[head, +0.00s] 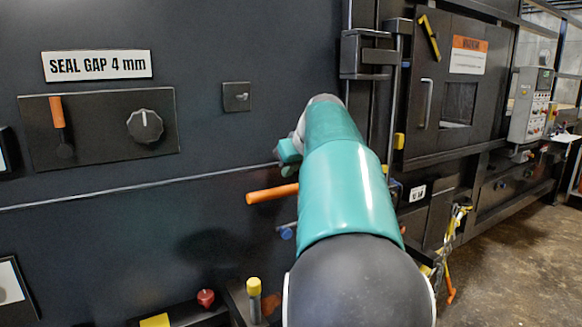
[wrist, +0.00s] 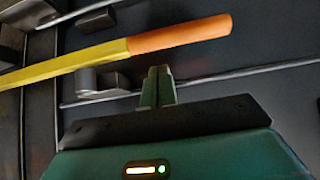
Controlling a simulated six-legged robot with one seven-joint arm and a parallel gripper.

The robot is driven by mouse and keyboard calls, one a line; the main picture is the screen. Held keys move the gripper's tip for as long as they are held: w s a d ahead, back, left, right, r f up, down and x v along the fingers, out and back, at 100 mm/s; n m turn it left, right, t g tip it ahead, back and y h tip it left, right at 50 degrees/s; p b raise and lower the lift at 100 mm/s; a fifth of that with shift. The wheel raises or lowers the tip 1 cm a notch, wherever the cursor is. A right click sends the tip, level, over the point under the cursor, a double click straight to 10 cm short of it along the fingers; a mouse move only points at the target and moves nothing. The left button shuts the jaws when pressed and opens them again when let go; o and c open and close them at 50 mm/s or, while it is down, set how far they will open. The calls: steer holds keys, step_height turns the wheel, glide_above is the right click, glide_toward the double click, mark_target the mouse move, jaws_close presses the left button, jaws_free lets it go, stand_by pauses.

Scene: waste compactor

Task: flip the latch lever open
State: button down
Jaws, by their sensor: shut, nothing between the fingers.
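The latch lever shows in the wrist view as a yellow bar (wrist: 65,68) with an orange grip (wrist: 180,36), lying across the upper half and rising slightly to the right. My gripper (wrist: 157,72) is shut and empty. Its fingertips appear just below the lever in the picture, near where yellow meets orange; I cannot tell whether they touch it. In the head view an orange grip (head: 272,193) sticks out left of my arm and looks like the same lever; the rest of it is hidden behind my arm. My fingertips cannot be made out there.
A dark panel (head: 105,150) at left carries a small orange-handled lever and a round knob (head: 145,126). A door (head: 458,85) with a warning sign stands at right. A red knob (head: 206,298) and a yellow-capped post (head: 254,290) are low in front. Open floor lies at right.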

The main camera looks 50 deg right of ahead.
steer(key=x, duration=0.6)
steer(key=shift+w+f, duration=0.1)
steer(key=shift+f, duration=0.05)
